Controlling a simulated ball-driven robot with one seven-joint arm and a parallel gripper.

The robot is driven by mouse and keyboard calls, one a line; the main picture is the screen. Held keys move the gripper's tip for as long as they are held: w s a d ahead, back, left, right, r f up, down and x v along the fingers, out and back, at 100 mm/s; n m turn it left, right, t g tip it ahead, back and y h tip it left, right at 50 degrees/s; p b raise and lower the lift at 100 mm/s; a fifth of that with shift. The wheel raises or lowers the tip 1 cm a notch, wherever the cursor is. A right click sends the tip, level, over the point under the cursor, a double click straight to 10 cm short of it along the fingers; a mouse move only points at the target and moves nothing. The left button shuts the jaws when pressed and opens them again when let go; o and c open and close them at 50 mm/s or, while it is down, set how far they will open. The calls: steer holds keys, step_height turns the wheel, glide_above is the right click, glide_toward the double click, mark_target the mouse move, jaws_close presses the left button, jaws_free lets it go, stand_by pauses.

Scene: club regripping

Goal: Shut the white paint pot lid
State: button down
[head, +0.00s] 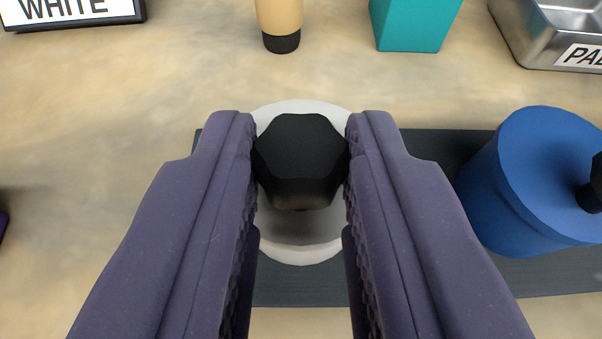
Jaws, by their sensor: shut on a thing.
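The white paint pot (300,255) stands in the middle of the view on a dark mat, seen from above and partly hidden by my fingers. A black faceted knob (300,150) sits at its centre. My gripper (300,165) has its two purple fingers on either side of the knob, touching it, and is shut on it. The white rim shows above and below the knob. I cannot tell whether the lid is seated on the pot or raised.
A blue pot (525,190) with a black knob stands close on the right of the dark mat (440,148). Behind are a WHITE sign (70,10), a tan item with a black end (281,25), a teal block (412,25) and a metal tray (530,45). The tabletop at left is mostly clear.

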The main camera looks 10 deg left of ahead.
steer(key=shift+f, duration=0.1)
stand_by(0.3)
steer(key=c, duration=0.9)
jaws_free()
steer(key=shift+p+v, duration=1.6)
steer(key=shift+v, duration=2.3)
